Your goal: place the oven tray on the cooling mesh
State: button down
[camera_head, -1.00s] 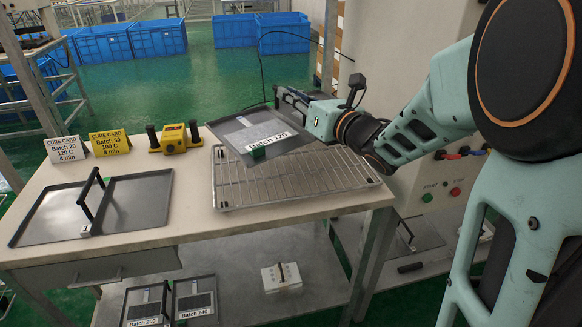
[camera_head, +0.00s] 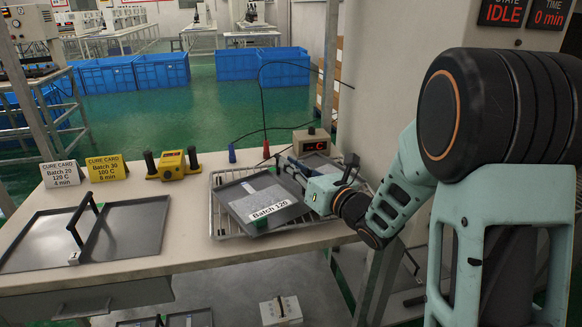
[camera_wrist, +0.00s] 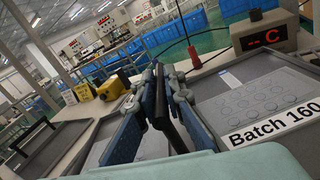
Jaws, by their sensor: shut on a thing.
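The oven tray (camera_head: 236,190) is a flat grey tray with a pale sheet and a batch label. The wrist view shows it on both sides of its handle, with the label on the right half (camera_wrist: 210,85). My gripper (camera_head: 291,166) is shut on the tray's dark upright handle, which shows between the fingers in the wrist view (camera_wrist: 158,100). The cooling mesh (camera_head: 217,222) is a wire rack on the table, mostly hidden under the tray. The tray is low over it and slightly turned; I cannot tell whether they touch.
Another grey tray (camera_head: 137,222) with a black handle lies left on the table (camera_head: 190,215). A yellow two-handled box (camera_head: 173,164) and two cure cards (camera_head: 107,167) stand behind. A small display box (camera_head: 311,143) stands just behind the mesh. Bare tabletop separates the trays.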

aim_at(308, 176)
jog(key=shift+r, duration=0.15)
jog(key=shift+f, duration=0.2)
jog(key=c, duration=2)
grip_release()
jog(key=shift+r, duration=0.2)
jog(key=v, duration=1.2)
